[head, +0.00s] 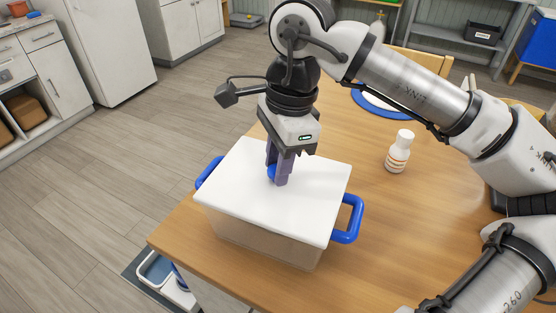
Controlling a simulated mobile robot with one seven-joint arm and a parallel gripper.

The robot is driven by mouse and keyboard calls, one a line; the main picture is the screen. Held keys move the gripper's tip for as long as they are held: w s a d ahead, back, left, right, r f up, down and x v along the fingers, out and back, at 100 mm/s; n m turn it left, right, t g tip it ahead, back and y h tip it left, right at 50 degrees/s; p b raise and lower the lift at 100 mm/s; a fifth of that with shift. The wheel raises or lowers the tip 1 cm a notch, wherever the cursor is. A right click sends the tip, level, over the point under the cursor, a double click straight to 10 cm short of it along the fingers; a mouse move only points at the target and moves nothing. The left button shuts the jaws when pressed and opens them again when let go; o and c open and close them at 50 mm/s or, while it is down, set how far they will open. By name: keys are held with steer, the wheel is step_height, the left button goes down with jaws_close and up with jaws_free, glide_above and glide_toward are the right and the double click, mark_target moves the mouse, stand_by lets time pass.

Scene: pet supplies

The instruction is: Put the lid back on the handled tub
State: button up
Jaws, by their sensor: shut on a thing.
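The handled tub (262,244) stands on the wooden table near its left corner. It has pale walls and a blue handle (348,219) on the right, with another blue handle (208,172) on the left. The white lid (305,200) lies over the tub's top and looks level, covering the opening. I cannot tell whether it is fully seated. My gripper (277,178) points down at the lid's middle, its fingers shut on the blue knob (271,172). The fingers hide most of the knob.
A white bottle (398,152) stands on the table right of the tub. A blue-rimmed plate (380,103) lies behind my arm. The table's left and front edges are close to the tub. A bin (155,270) sits on the floor below. The table between tub and bottle is clear.

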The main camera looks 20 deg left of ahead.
stand_by(0.4)
steer(key=o, duration=1.6)
steer(key=shift+r+p, duration=2.2)
steer(key=shift+r, duration=1.3)
jaws_close()
